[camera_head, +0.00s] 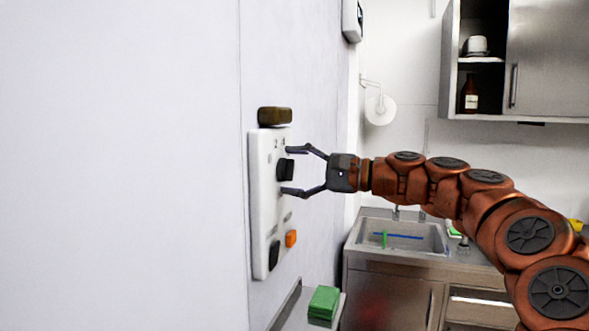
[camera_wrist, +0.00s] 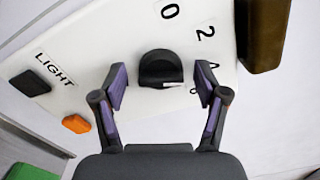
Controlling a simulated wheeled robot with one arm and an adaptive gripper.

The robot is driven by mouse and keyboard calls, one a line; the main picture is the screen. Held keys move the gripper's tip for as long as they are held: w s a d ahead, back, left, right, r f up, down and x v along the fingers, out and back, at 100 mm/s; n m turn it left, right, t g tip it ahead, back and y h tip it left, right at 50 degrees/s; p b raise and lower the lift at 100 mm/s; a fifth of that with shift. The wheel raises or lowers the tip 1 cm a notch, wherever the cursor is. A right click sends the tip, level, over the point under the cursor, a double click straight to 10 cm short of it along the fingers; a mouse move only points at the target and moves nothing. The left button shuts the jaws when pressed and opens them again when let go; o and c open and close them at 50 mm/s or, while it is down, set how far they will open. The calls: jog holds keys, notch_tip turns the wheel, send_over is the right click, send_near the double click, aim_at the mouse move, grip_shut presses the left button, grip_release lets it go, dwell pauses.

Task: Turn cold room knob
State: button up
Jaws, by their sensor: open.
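The cold room knob (camera_head: 285,169) is a black round knob on a white control panel (camera_head: 263,215) fixed to the wall. My gripper (camera_head: 287,170) is open, with one finger above the knob and one below it in the head view. In the wrist view the knob (camera_wrist: 160,69) lies between the two fingers of my gripper (camera_wrist: 162,88), with a gap on each side. The digits 0 and 2 are printed beside the knob, and a further mark is partly hidden by a finger.
The panel also carries an orange button (camera_head: 291,238) and a black switch (camera_head: 274,254) by the word LIGHT. A brown block (camera_head: 274,116) sits at the panel's top. A green box (camera_head: 323,302) lies below. A sink (camera_head: 400,235) and a wall cabinet (camera_head: 548,60) stand behind.

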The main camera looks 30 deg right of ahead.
jog(key=c, duration=1.1)
jog(key=shift+f+b, duration=0.1)
jog(key=shift+b, duration=0.2)
jog(key=shift+f+n+b, duration=0.15)
jog(key=shift+n+b, duration=0.75)
jog(key=shift+b, duration=0.15)
jog(key=n+b, duration=0.2)
jog(key=shift+f+b, duration=0.1)
jog(key=shift+b, duration=0.25)
jog(key=n+b, duration=0.3)
jog(key=n, duration=0.1)
jog(key=shift+r, duration=0.2)
